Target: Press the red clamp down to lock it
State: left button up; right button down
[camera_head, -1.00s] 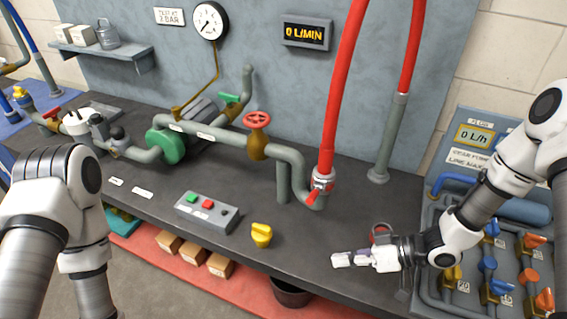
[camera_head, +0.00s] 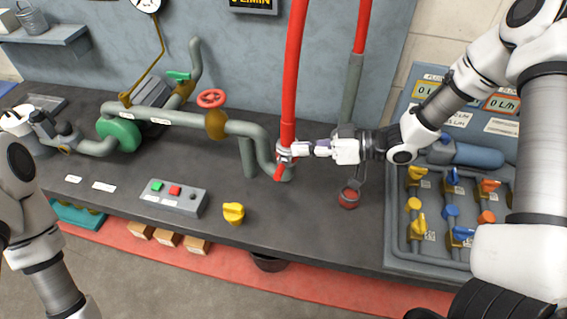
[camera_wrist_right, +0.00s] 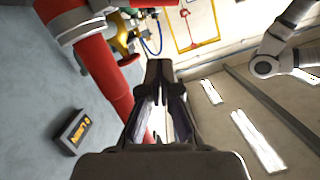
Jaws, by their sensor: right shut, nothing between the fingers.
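The red clamp (camera_head: 280,172) is a short red lever at the metal coupling (camera_head: 286,153), where the thick red hose (camera_head: 294,75) meets the grey pipe end. The lever hangs down and to the left. My right gripper (camera_head: 306,149) is shut and empty, its fingertips at the right side of the coupling; I cannot tell whether they touch. In the right wrist view the shut fingers (camera_wrist_right: 158,68) point up the picture, with the red hose (camera_wrist_right: 106,72) and a grey collar (camera_wrist_right: 82,27) on their left.
A grey pipe with a red handwheel (camera_head: 211,98) runs left of the coupling. A button box (camera_head: 174,197) and a yellow knob (camera_head: 233,212) are on the bench front. A second red hose and grey post (camera_head: 351,88) stand behind my right gripper. A valve panel (camera_head: 398,238) is at right.

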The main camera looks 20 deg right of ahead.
aim_at(282, 169)
jog(key=a+f+p, duration=0.1)
jog(key=a+f, duration=0.1)
jog(key=w+a+f+p, duration=0.1)
jog(key=a+f, duration=0.1)
jog(key=shift+a+f+p, duration=0.15)
jog(key=shift+f+p, duration=0.05)
jog(key=shift+p, duration=0.2)
jog(key=shift+w+a+f, duration=0.15)
jog(key=shift+f, duration=0.05)
